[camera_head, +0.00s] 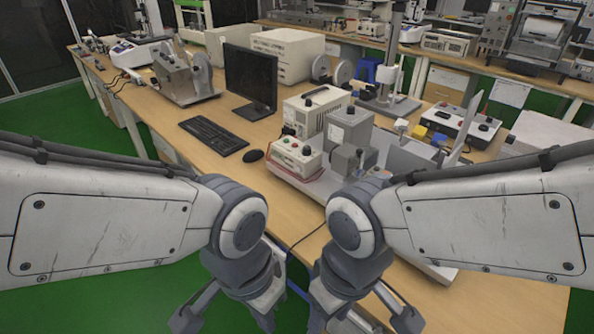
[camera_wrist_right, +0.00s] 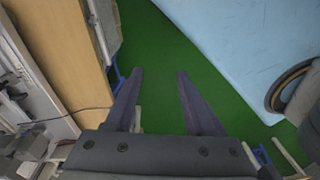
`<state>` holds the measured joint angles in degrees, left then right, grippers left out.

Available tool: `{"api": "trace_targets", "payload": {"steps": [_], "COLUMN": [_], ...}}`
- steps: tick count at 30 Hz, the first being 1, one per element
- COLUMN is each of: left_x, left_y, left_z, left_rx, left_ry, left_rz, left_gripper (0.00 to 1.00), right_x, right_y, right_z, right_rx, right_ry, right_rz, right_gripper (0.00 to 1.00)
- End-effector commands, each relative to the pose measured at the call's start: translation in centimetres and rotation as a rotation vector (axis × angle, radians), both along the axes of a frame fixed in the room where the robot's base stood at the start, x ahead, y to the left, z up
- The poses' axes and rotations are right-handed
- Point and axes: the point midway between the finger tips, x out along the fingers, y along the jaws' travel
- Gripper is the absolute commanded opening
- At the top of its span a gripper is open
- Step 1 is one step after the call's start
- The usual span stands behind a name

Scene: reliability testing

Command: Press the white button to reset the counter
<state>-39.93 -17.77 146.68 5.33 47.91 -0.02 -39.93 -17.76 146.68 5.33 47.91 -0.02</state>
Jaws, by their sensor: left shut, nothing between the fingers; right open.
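The buttons are too small to tell surely which one is white, and I cannot make out a counter display. My left gripper (camera_head: 254,302) hangs at the bottom of the head view, nearer than the box and apart from it, with its fingertips cut off. It is shut and empty. My right gripper (camera_wrist_right: 158,75) is open and empty in the right wrist view, pointing down over the green floor beside the table edge.
A grey machine block (camera_head: 349,130) stands right behind the box. The keyboard (camera_head: 213,136), mouse (camera_head: 253,155) and monitor (camera_head: 251,80) are to its left. A light blue panel (camera_wrist_right: 245,50) is right of my right gripper.

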Motion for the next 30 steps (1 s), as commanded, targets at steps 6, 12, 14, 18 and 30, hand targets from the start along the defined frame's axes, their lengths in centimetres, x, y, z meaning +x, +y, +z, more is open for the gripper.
{"api": "trace_targets", "payload": {"steps": [6, 12, 14, 18, 30], "left_x": [0.0, 0.0, 0.0, 0.0, 0.0], "left_y": [0.0, 0.0, 0.0, 0.0, 0.0], "left_z": [0.0, 0.0, 0.0, 0.0, 0.0], "left_rx": [0.0, 0.0, 0.0, 0.0, 0.0], "left_ry": [0.0, 0.0, 0.0, 0.0, 0.0], "left_rz": [0.0, 0.0, 0.0, 0.0, 0.0], "left_gripper": [0.0, 0.0, 0.0, 0.0, 0.0], "right_x": [0.0, 0.0, 0.0, 0.0, 0.0], "right_y": [0.0, 0.0, 0.0, 0.0, 0.0], "right_z": [0.0, 0.0, 0.0, 0.0, 0.0], "right_rx": [0.0, 0.0, 0.0, 0.0, 0.0], "right_ry": [0.0, 0.0, 0.0, 0.0, 0.0], "right_rz": [0.0, 0.0, 0.0, 0.0, 0.0], "right_gripper": [0.0, 0.0, 0.0, 0.0, 0.0]}}
